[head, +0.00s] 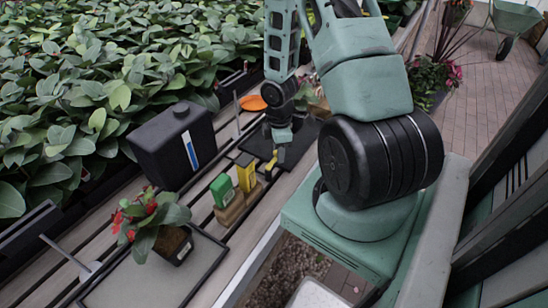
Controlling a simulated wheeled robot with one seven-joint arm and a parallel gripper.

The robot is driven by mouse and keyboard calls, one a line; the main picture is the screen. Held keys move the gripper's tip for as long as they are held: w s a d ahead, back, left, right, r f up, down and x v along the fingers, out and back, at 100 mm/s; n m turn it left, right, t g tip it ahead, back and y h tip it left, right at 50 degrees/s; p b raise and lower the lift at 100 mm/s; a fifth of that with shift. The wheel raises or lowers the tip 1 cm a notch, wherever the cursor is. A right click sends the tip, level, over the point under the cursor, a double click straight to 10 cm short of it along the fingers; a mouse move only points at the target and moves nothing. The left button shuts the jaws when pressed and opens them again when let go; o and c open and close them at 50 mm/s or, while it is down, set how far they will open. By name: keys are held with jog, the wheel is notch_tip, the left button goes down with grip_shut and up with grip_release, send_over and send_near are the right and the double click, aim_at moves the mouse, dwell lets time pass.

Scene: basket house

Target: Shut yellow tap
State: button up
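A small yellow block-shaped piece (246,172) stands upright beside a green one (222,191) on a wooden base (232,212) on the slatted bench. The yellow piece looks like the yellow tap, but its handle is too small to make out. My gripper (276,158) points down just behind and to the right of the yellow piece, close to it. A small yellow and dark part shows at my gripper's tip; I cannot tell whether it belongs to the finger or to the tap. The finger gap and any contact are not clear.
A black canister (172,143) with a blue and white label stands left of the taps. A potted red-flowered plant (152,226) sits on a grey tray (140,280) at the front. An orange dish (253,103) lies behind my gripper. Dense leafy plants (90,80) fill the left.

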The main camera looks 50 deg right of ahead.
notch_tip(320, 180, up, 7)
jog(key=p, duration=0.7)
jog(key=shift+o, duration=0.3)
